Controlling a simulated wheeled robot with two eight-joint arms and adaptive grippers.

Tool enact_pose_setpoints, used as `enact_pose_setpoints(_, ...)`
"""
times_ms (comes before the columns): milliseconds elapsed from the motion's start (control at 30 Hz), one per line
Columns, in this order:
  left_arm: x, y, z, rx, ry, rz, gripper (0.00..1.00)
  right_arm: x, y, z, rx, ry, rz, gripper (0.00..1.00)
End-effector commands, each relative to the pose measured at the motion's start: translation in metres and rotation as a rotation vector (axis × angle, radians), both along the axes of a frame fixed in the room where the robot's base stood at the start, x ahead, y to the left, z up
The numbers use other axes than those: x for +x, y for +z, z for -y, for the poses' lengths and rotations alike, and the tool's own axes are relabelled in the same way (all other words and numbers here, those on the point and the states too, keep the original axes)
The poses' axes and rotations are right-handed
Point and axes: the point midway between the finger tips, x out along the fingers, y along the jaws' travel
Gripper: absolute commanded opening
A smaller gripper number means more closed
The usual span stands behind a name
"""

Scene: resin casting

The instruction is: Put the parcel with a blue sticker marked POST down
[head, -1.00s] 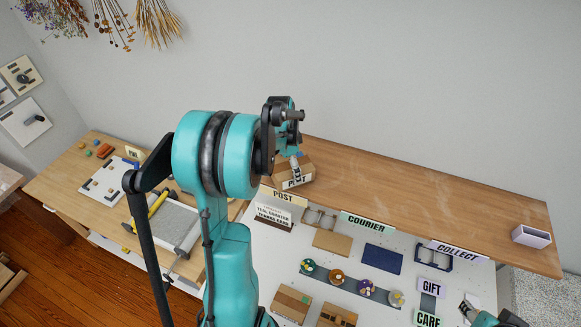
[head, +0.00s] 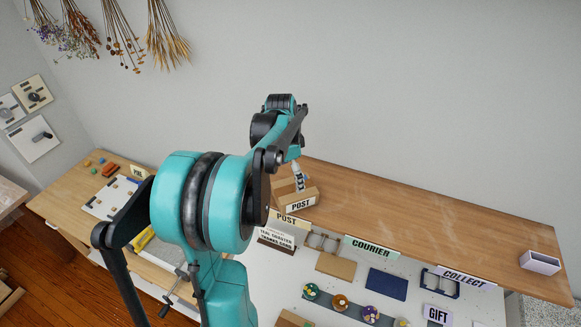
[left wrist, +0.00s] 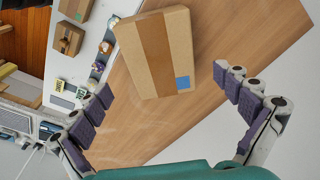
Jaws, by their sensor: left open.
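In the left wrist view the parcel (left wrist: 178,40) lies on the wood, with a tape strip and a blue sticker (left wrist: 182,82) near one corner. My left gripper (head: 297,177) is above the parcel, and its arm hides part of the view. In the left wrist view my left gripper (left wrist: 172,112) has its purple-padded fingers spread wide with nothing between them. My right gripper is out of view.
The shelf (head: 420,215) is clear to the right of the parcel up to a small pale box (head: 540,262). Below it stand COURIER (head: 371,248) and COLLECT (head: 465,278) signs over a white worktop with a blue mat (head: 386,284) and several round pieces.

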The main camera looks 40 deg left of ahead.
Motion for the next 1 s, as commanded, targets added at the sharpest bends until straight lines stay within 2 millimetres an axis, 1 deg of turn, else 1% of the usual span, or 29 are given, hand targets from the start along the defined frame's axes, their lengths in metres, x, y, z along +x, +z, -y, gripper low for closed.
enact_pose_setpoints(33,-0.002,0.01,0.0,0.0,0.001,0.0,1.0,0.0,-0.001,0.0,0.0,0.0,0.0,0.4)
enact_pose_setpoints(133,-0.003,0.026,-0.002,0.0,0.001,0.0,1.0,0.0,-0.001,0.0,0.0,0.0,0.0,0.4)
enact_pose_setpoints(267,-0.005,0.038,-0.002,0.001,0.002,0.0,1.0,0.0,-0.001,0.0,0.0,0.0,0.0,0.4)
enact_pose_setpoints(367,-0.007,0.045,0.01,0.007,0.013,0.011,1.0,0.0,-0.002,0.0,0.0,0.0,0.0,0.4)
enact_pose_setpoints(467,-0.012,0.053,0.041,0.028,0.054,0.046,1.0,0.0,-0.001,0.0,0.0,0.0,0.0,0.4)
enact_pose_setpoints(500,-0.017,0.055,0.058,0.036,0.08,0.069,1.0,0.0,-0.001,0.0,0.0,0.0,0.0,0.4)
enact_pose_setpoints(567,-0.025,0.059,0.088,0.048,0.126,0.113,1.0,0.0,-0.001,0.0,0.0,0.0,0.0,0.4)
enact_pose_setpoints(600,-0.033,0.06,0.108,0.052,0.159,0.146,1.0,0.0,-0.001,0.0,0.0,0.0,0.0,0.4)
enact_pose_setpoints(667,-0.045,0.059,0.136,0.051,0.209,0.2,1.0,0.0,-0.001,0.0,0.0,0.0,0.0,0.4)
enact_pose_setpoints(700,-0.054,0.057,0.153,0.044,0.242,0.235,1.0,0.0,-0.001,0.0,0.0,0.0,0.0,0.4)
enact_pose_setpoints(800,-0.077,0.049,0.191,0.014,0.319,0.325,1.0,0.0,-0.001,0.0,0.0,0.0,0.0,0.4)
enact_pose_setpoints(900,-0.097,0.038,0.219,-0.034,0.381,0.399,1.0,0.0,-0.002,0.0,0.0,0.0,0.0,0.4)
enact_pose_setpoints(1000,-0.111,0.028,0.236,-0.077,0.426,0.451,1.0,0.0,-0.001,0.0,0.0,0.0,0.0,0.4)
